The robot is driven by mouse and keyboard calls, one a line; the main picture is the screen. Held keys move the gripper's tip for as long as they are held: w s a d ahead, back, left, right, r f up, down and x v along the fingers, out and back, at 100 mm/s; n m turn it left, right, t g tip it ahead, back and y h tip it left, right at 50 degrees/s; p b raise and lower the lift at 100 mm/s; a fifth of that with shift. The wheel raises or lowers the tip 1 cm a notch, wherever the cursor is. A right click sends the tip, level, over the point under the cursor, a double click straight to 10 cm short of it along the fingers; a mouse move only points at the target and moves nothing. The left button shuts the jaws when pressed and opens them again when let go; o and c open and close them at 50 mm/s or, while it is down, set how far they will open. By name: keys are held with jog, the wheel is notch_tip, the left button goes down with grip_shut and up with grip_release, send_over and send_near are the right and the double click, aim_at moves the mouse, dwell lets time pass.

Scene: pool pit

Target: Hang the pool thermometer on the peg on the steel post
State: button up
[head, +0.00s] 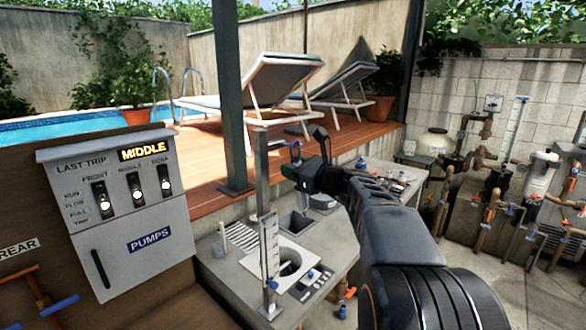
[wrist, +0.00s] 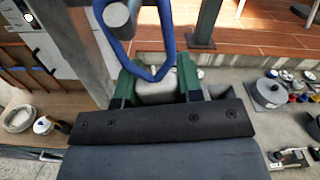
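The steel post (head: 262,180) rises in the middle of the head view; it shows as a grey column at the left of the wrist view (wrist: 75,40). A peg (wrist: 118,15) with a round grey end stands out beside it. My gripper (wrist: 156,88) has green fingers shut on the pale body of the pool thermometer (wrist: 155,91). The thermometer's blue cord loop (wrist: 168,45) rises from between the fingers, and the peg end appears inside its outline. In the head view, my gripper (head: 312,172) is right of the post. Whether the loop rests on the peg I cannot tell.
A grey pump control box (head: 125,210) stands at the left. Below the post are a concrete bench (head: 225,270) with a square opening and a white scale (head: 270,245). A dark roof post (head: 230,90) stands behind. Pipes and valves (head: 490,170) line the right wall.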

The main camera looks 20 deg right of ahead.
jog(key=o, duration=0.5)
jog(key=shift+s, duration=0.1)
jog(key=b+v, duration=0.3)
jog(key=v, duration=1)
jog(key=shift+s+d, duration=0.2)
jog(key=shift+s, duration=0.15)
